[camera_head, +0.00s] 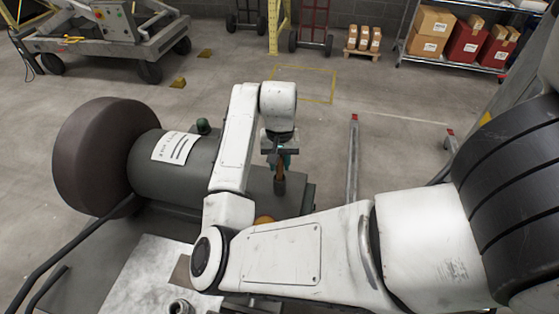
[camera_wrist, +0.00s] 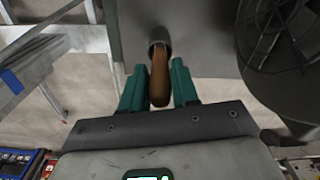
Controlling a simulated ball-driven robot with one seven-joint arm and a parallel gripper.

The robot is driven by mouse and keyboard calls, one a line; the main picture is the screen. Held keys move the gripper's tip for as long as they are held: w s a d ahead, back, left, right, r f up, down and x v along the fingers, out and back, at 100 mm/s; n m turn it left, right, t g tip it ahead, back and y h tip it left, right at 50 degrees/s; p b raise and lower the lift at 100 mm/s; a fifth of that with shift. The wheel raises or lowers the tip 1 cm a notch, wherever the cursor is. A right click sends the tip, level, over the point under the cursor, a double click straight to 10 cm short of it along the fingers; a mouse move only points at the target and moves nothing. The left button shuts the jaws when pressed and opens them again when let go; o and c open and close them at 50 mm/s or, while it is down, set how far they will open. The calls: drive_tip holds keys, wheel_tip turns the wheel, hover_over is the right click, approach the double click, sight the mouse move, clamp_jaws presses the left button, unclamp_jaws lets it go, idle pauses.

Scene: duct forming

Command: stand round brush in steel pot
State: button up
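My gripper (camera_head: 281,160) is over the far right end of the green drum-shaped machine in the head view. In the wrist view its teal fingers (camera_wrist: 160,85) lie close on both sides of the brown wooden handle of the round brush (camera_wrist: 159,78), apparently closed on it. The handle leads away from the palm to a dark round part; whether this is the brush's own end or a holder I cannot tell. The brush also shows below the gripper in the head view (camera_head: 280,186). A small hollow steel pot (camera_head: 180,307) stands on the metal bench at the bottom edge, partly cut off.
The green machine (camera_head: 160,172) with a big brown wheel (camera_head: 98,155) is at left. A pale metal bench plate (camera_head: 140,280) lies in front. A rounded orange thing (camera_head: 263,220) is partly hidden by my arm. Boxes (camera_head: 430,30) on a shelf stand far behind.

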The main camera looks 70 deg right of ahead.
drive_tip(key=o, duration=0.4)
drive_tip(key=shift+r, duration=0.1)
wheel_tip(320, 180, up, 11)
drive_tip(key=shift+a+f, duration=0.1)
drive_tip(key=shift+f, duration=0.1)
idle(0.9)
